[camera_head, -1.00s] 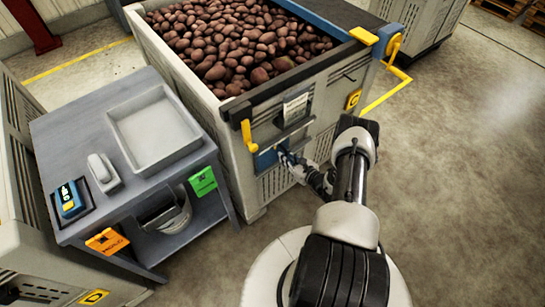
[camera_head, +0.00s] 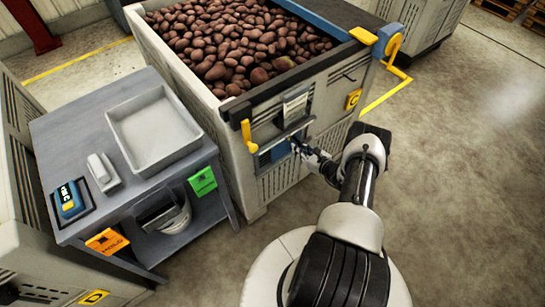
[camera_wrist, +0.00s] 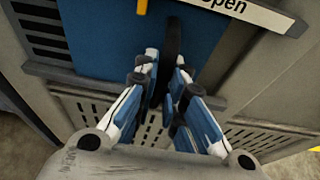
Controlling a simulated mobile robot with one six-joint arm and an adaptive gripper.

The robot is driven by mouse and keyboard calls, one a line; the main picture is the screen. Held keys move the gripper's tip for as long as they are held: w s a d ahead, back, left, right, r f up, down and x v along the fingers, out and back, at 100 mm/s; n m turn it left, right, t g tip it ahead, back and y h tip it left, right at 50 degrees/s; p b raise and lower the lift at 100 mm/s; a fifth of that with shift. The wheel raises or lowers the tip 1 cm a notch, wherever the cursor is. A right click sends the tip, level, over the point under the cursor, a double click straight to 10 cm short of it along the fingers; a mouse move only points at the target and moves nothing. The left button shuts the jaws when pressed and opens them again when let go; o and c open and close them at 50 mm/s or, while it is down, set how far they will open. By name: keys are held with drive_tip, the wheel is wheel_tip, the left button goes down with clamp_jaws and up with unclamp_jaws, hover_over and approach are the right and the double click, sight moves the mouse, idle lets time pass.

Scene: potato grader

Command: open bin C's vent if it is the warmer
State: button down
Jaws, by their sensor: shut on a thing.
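A large bin (camera_head: 205,120) full of potatoes stands in the middle of the head view; the letter on its yellow tag (camera_head: 352,99) is too small to read surely. Its front has a vent with a blue sliding panel (camera_head: 280,150), and grey shows to the left of the panel. In the wrist view the blue panel (camera_wrist: 100,35) carries a dark upright handle (camera_wrist: 172,45). My gripper (camera_head: 297,146) is shut on that handle, its fingers (camera_wrist: 166,75) on both sides. A white strip above reads "open" (camera_wrist: 222,5).
Another tagged bin (camera_head: 60,290) is at lower left. Floor is clear at right.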

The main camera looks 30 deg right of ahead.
drive_tip(key=shift+d, duration=0.3)
drive_tip(key=shift+w+d, duration=0.15)
drive_tip(key=shift+d, duration=1.35)
drive_tip(key=shift+w+d, duration=0.1)
drive_tip(key=shift+d, duration=1.35)
drive_tip(key=c, duration=1)
unclamp_jaws()
drive_tip(key=shift+s, duration=0.1)
drive_tip(key=p+v, duration=0.5)
drive_tip(key=v, duration=1.8)
drive_tip(key=shift+p, duration=0.3)
